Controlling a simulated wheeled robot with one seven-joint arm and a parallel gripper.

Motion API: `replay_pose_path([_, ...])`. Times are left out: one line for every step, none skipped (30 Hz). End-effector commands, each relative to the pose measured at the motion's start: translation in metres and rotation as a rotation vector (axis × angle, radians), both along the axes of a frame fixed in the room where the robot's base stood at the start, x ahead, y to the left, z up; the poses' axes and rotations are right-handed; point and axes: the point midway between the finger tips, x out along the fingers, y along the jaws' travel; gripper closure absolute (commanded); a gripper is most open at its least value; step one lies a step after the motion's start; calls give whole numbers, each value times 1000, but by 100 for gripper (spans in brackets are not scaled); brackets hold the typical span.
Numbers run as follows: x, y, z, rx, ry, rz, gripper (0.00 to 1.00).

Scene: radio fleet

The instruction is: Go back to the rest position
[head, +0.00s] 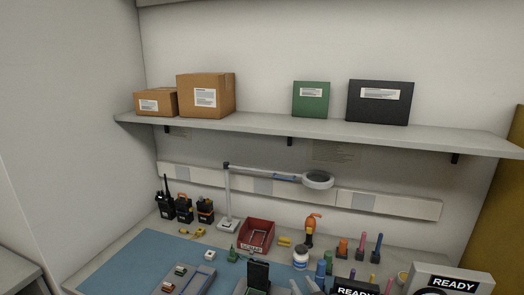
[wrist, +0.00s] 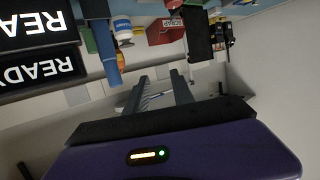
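My gripper (wrist: 159,76) shows in the wrist view, with its two grey fingers apart and nothing between them. Its purple body (wrist: 180,153) carries a small lit indicator. The wrist picture is upside down, and the bench things hang along its top edge. The gripper seems clear of them, touching nothing that I can see. I cannot make it out surely in the head view.
A bench with a blue mat (head: 150,257) holds several radios (head: 184,207), a red scrap bin (head: 257,235), a magnifier lamp (head: 318,180), a dark upright device (head: 258,273) and READY displays (head: 450,282). A shelf (head: 300,128) with boxes (head: 206,96) runs above.

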Motion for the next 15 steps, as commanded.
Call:
replay_pose_path([-22, -6, -10, 16, -19, -24, 71])
replay_pose_path([-34, -10, -11, 25, -35, -38, 71])
replay_pose_path([-49, -15, -13, 37, -57, -56, 71])
replay_pose_path([-61, -19, -14, 45, -72, -70, 71])
replay_pose_path([-74, -23, -15, 52, -87, -82, 71])
replay_pose_path([-90, -28, -15, 62, -106, -98, 71])
replay_pose_path([-102, -31, -15, 68, -121, -109, 71])
replay_pose_path([-115, -35, -15, 75, -134, -120, 71])
replay_pose_path([-132, -40, -14, 81, -151, -134, 71])
replay_pose_path([-145, -43, -13, 86, -164, -144, 71])
replay_pose_path([-157, -46, -13, 90, -174, -153, 71])
replay_pose_path([-175, -50, -11, 94, -189, -163, 71])
replay_pose_path([-187, -53, -10, 98, -199, -171, 71])
replay_pose_path([-200, -56, -7, 101, -210, -178, 71])
replay_pose_path([-217, -60, -5, 103, -222, -187, 71])
